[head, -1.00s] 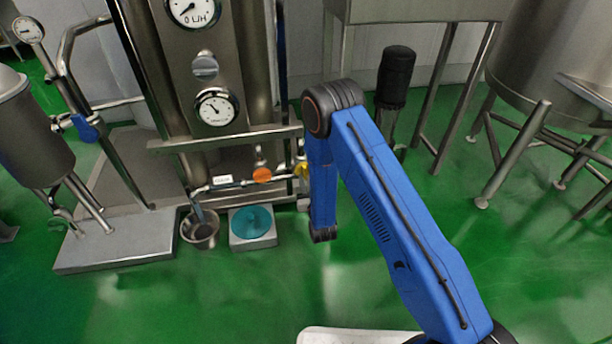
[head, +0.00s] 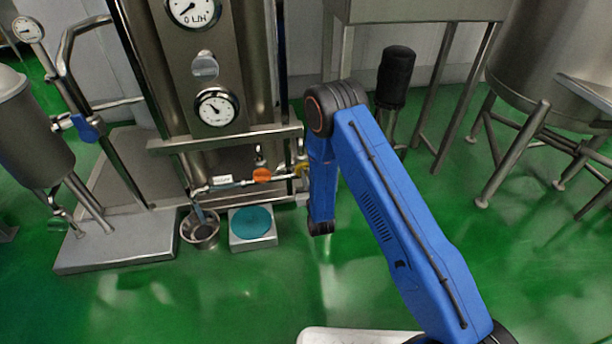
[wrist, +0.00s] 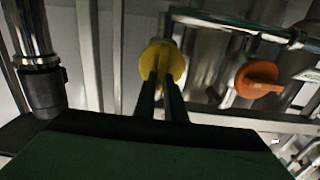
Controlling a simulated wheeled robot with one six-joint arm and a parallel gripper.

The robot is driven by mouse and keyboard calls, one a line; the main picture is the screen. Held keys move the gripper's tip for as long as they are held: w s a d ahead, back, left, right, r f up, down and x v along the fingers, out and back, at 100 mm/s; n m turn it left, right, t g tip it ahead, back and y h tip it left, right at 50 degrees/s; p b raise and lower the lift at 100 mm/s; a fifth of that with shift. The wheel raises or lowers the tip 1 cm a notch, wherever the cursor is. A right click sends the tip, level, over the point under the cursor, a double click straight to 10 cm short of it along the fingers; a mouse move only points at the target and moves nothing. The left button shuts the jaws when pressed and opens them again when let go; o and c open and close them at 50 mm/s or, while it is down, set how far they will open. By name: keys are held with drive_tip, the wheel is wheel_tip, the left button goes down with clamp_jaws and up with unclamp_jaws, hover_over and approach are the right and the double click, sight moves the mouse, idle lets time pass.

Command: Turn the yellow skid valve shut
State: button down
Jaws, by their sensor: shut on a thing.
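The yellow valve handle (wrist: 162,62) is at the top middle of the wrist view. My gripper (wrist: 163,85) has its two dark fingers on the handle's grip, shut on it. In the head view a small part of the yellow valve (head: 301,168) shows on the skid's pipe, just left of my blue arm. My arm hides the gripper and most of the valve there.
An orange valve (head: 262,176) sits on the same pipe, left of the yellow one; it also shows in the wrist view (wrist: 258,79). A metal cup (head: 200,232) and a teal-topped box (head: 252,226) stand on the floor below. Green floor in front is clear.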

drive_tip(key=shift+m, duration=0.3)
drive_tip(key=shift+w+d+f+m, duration=0.1)
drive_tip(key=shift+d+f+m, duration=0.2)
drive_tip(key=shift+m, duration=2.55)
drive_tip(key=shift+d+f+m, duration=0.25)
drive_tip(key=shift+f+m, duration=0.05)
drive_tip(key=shift+m, duration=2.6)
drive_tip(key=shift+w+d+f+m, duration=0.1)
drive_tip(key=shift+d+f+m, duration=0.2)
drive_tip(key=shift+m, duration=2.55)
drive_tip(key=c, duration=1.8)
unclamp_jaws()
drive_tip(key=shift+s, duration=0.1)
drive_tip(key=v, duration=1.7)
drive_tip(key=shift+s+d+r, duration=0.1)
drive_tip(key=shift+s, duration=0.05)
